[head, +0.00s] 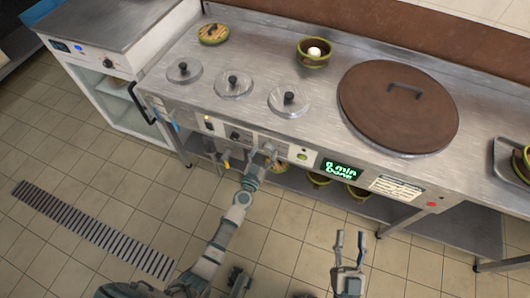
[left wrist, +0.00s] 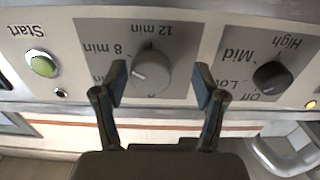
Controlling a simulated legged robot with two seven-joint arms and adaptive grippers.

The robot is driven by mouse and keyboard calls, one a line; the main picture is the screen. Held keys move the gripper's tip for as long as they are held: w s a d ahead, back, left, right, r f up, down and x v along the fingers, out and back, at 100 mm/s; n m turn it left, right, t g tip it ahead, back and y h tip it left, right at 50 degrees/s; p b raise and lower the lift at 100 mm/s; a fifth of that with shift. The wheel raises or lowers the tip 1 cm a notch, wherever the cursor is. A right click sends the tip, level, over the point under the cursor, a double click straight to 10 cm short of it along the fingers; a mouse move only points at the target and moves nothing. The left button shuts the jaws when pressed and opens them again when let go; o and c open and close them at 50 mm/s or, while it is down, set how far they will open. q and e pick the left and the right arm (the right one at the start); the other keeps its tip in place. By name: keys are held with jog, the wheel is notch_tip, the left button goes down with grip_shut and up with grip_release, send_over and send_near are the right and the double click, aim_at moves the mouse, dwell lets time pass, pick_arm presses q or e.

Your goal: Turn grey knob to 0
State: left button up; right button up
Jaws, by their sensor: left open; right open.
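The round grey knob (left wrist: 151,70) sits on a grey dial plate in the left wrist view, where the printing appears upside down. "12 min" (left wrist: 152,29) and "8 min" show beside it; other marks are partly hidden. The knob's exact setting is hard to read. My left gripper (left wrist: 160,88) is open, with one finger on each side of the knob and a visible gap to each. In the head view my left gripper (head: 263,152) is at the counter's front panel and mostly covers the knob. My right gripper (head: 349,240) is open and empty over the floor.
A black knob (left wrist: 271,75) marked Off to High is close beside the left gripper. A green Start button (left wrist: 42,65) is on the other side. A lit display (head: 342,169) shows green text. Lidded pots (head: 233,86) and a large brown lid (head: 398,115) stand on the counter.

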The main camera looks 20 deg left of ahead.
pick_arm(q)
jog(key=shift+d+r, duration=0.15)
jog(key=shift+d, duration=0.45)
jog(key=shift+c, duration=0.5)
jog(key=shift+d+r, duration=0.1)
jog(key=shift+d, duration=0.15)
jog(key=c, duration=0.8)
jog(key=shift+a, duration=0.15)
jog(key=shift+c, duration=1.2)
jog(key=shift+a, duration=0.45)
jog(key=shift+d, duration=0.4)
pick_arm(e)
jog(key=shift+d+f, duration=0.15)
jog(key=shift+d, duration=0.55)
pick_arm(q)
jog(key=shift+a+f, duration=0.2)
jog(key=shift+a, duration=0.05)
pick_arm(e)
jog(key=shift+a, duration=0.25)
pick_arm(q)
jog(key=shift+d, duration=0.15)
pick_arm(e)
jog(key=shift+d, duration=0.2)
